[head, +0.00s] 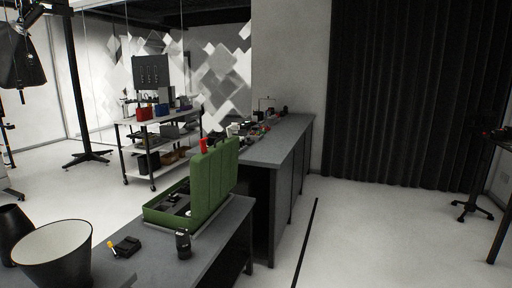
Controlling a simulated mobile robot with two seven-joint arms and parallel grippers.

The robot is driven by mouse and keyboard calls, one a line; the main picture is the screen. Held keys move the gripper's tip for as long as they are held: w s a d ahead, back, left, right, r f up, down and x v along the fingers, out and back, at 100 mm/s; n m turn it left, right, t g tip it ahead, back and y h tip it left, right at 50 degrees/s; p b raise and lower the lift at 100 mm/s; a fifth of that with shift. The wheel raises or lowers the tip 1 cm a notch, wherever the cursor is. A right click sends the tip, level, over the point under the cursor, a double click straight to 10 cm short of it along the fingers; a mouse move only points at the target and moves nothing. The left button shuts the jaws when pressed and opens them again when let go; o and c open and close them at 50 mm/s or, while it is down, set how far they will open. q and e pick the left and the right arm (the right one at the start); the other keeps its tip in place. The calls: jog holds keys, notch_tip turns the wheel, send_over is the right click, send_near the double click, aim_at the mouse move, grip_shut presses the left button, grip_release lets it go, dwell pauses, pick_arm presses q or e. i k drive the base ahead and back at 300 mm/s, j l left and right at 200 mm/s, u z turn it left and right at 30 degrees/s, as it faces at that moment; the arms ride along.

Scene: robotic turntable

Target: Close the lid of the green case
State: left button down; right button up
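The green case (163,212) stands open on a dark grey table (217,244) left of the picture's middle. Its lid (214,182) is raised nearly upright on the case's right side. Dark and light items (178,203) lie in the base; they are too small to name. A small red thing (204,146) shows at the lid's top left edge. Neither of my grippers is in the head view.
On the table by the case are a black cylinder (183,244), a small black and yellow item (125,246) and a large pale bowl (54,247). A long grey counter (279,146) stands behind. Open floor (355,235) lies to the right. A tool cart (169,148) is at the back left.

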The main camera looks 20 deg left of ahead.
aim_at(213, 173)
jog(key=i+l, duration=0.1)
jog(key=i, duration=1.2)
